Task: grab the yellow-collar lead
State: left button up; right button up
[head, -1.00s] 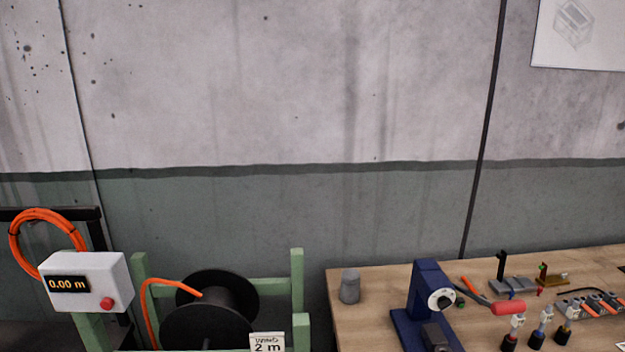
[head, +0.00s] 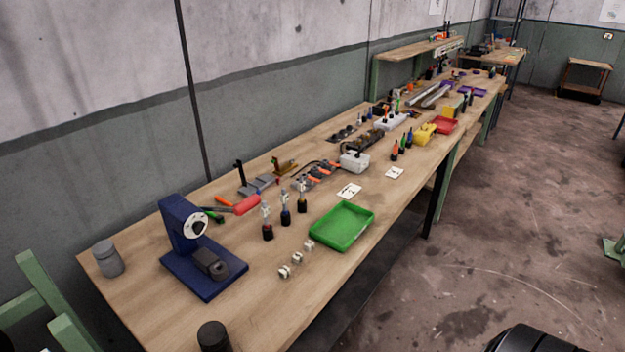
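Three short upright leads with dark bases and pale tips stand in a row on the near part of the long wooden bench (head: 130,291). The yellow-collar lead (head: 302,198) appears to be the one farthest to the right and back; its collar is small in this view. A blue-collar lead (head: 286,212) stands beside it, and a red-collar lead (head: 267,225) is nearest. All three stand behind and left of a green tray (head: 343,246).
A grey canister (head: 108,259) is at the bench's left end. Small white-and-metal pieces (head: 296,258) lie before the leads. Open floor lies right.

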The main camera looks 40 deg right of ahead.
aim_at(301, 185)
jog(key=z, duration=1.15)
jog(key=u, duration=0.15)
jog(key=i+l, duration=0.05)
